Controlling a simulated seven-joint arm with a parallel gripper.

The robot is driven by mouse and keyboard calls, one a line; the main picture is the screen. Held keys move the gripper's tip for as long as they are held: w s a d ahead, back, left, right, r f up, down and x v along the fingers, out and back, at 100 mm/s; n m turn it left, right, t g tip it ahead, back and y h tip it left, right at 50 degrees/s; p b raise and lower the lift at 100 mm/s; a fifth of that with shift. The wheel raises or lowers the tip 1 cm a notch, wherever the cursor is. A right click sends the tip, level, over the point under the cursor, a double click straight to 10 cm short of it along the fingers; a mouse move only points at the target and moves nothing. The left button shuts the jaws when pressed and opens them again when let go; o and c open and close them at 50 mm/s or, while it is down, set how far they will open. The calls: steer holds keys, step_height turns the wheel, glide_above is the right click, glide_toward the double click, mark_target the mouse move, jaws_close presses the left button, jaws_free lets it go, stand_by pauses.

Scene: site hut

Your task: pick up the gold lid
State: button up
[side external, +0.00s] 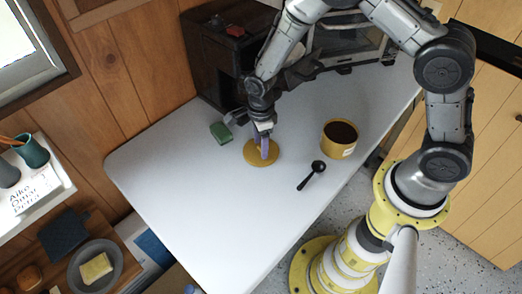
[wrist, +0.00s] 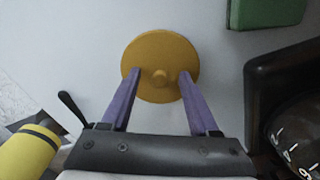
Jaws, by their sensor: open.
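The gold lid (side external: 250,154) is a round disc lying flat on the white table. In the wrist view the lid (wrist: 160,50) has a small round knob (wrist: 160,77) near its middle. My gripper (side external: 264,155) points down over the lid in the side view. In the wrist view my gripper (wrist: 158,75) has its two purple fingers apart, one on each side of the knob, with a visible gap to it on both sides. I cannot tell whether the fingertips touch the lid's top.
A dark cabinet (side external: 215,50) stands at the back. The table's front part (side external: 215,220) is clear.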

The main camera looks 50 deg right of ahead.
jaws_close()
stand_by(0.5)
